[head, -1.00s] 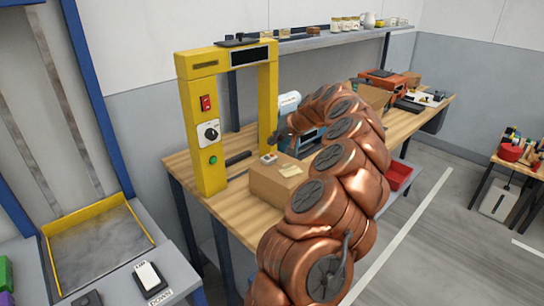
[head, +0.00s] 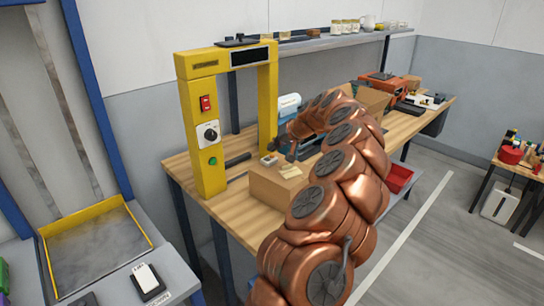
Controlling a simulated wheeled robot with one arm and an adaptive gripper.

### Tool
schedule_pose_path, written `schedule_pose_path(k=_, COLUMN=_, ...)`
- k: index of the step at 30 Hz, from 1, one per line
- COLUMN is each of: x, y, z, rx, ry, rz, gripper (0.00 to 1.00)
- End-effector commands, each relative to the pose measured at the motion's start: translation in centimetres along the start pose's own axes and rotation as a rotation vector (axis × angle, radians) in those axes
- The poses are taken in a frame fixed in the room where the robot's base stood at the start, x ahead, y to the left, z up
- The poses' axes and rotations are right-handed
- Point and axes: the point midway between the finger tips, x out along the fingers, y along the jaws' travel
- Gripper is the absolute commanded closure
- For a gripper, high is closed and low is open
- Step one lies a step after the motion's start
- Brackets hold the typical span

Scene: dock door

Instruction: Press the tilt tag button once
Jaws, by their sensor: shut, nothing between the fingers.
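A yellow frame (head: 203,135) with a red switch, a dial and a green button rises left of the box. A pale label (head: 290,172) lies on the box top. A blue machine (head: 308,137) stands behind my gripper. A red bin (head: 398,177) is at the right.

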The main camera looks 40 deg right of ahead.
Motion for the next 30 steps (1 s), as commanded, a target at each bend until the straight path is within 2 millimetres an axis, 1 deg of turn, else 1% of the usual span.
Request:
schedule_pose_path(k=18, x=0.02, y=0.02, z=0.01, rx=0.0, ry=0.0, rz=0.0, gripper=1.0)
schedule_pose_path(k=30, x=0.66, y=0.47, z=0.5, rx=0.0, ry=0.0, rz=0.0, gripper=1.0)
